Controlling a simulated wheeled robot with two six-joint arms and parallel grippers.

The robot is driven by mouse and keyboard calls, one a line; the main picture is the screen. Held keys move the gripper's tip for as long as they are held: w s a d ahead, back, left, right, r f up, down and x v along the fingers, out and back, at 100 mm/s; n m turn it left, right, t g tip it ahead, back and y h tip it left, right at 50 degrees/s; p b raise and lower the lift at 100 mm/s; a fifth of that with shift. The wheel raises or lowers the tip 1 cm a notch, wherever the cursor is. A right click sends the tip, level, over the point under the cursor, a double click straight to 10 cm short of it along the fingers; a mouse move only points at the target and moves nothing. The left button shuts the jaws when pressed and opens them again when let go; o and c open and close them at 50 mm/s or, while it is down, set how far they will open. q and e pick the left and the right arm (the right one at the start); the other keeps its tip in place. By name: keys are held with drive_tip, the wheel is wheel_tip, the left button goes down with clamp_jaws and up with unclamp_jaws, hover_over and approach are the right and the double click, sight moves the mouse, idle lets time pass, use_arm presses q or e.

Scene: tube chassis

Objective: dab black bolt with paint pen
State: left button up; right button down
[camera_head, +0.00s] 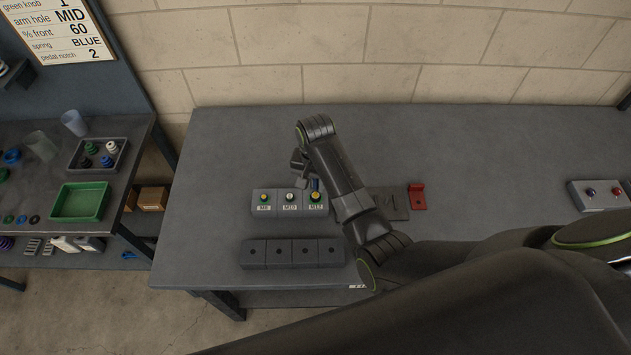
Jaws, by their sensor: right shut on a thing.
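My right gripper (303,172) points down just behind the row of labelled blocks. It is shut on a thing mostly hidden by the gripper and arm. A small blue upright piece (314,184) shows beside the fingers, above the M12 block; I cannot tell if it is the paint pen or if it touches the bolt there. The grey blocks M8 (264,208), M10 (290,209) and M12 (316,209) each carry a small fitting with yellow, pale or green colour. No bolt reads clearly as black. My left gripper is not in view.
A row of dark blocks with holes (292,253) lies in front. A dark plate (391,203) and a red bracket (418,196) lie right of my forearm. A two-button box (599,195) stands far right. A side bench holds a green tray (80,203). The back table is clear.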

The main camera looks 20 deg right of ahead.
drive_tip(key=shift+f, duration=0.15)
drive_tip(key=shift+f, duration=0.45)
drive_tip(key=shift+r, duration=0.15)
idle(0.3)
drive_tip(key=shift+r, duration=0.5)
drive_tip(key=shift+f, duration=0.35)
idle(0.5)
drive_tip(key=shift+f, duration=0.3)
drive_tip(key=shift+r, duration=0.65)
